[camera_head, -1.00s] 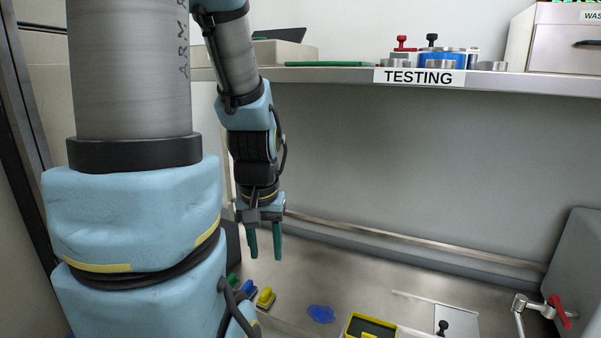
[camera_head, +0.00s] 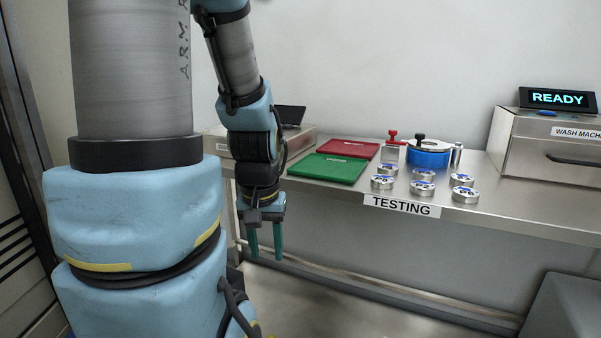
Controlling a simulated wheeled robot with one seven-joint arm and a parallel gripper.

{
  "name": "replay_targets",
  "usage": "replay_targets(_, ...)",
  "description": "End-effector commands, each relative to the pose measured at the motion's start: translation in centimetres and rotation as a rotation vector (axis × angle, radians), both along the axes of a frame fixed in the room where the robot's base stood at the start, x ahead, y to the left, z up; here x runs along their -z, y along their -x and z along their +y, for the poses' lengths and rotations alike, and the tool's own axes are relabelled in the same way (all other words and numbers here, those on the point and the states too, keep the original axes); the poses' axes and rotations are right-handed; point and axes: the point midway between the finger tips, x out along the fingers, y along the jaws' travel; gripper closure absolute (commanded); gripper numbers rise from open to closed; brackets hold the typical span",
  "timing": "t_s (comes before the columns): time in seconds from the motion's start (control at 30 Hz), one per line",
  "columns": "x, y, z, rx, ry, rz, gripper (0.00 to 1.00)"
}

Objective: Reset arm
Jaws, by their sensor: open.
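My gripper (camera_head: 265,240) hangs from my arm with its two green fingers pointing down. The fingers are apart with nothing between them. It is in front of the testing bench's front edge, near the bench's left part, and the fingertips are lower than the bench top. My arm (camera_head: 250,120) is bent, with a large upright link close to the camera at the left that hides part of the room.
The steel bench (camera_head: 480,215) bears a green tray (camera_head: 328,168), a red tray (camera_head: 348,149), several silver discs (camera_head: 422,188), a blue round device (camera_head: 428,155) and a wash machine (camera_head: 548,145) reading READY. Below it is a grey box (camera_head: 568,308).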

Motion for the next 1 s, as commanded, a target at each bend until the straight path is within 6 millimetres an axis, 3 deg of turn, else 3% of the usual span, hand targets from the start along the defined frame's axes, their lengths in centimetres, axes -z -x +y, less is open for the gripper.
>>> replay_targets(0.03, -3.3, 0.0, 0.0, 0.0, 0.0, 0.0, 0.55)
replay_targets(0.2, -7.4, 0.0, 0.0, 0.0, 0.0, 0.0, 0.55)
replay_targets(0.3, -8.8, 0.0, 0.0, 0.0, 0.0, 0.0, 0.55)
replay_targets(1.0, -9.4, 0.0, 0.0, 0.0, 0.0, 0.0, 0.55)
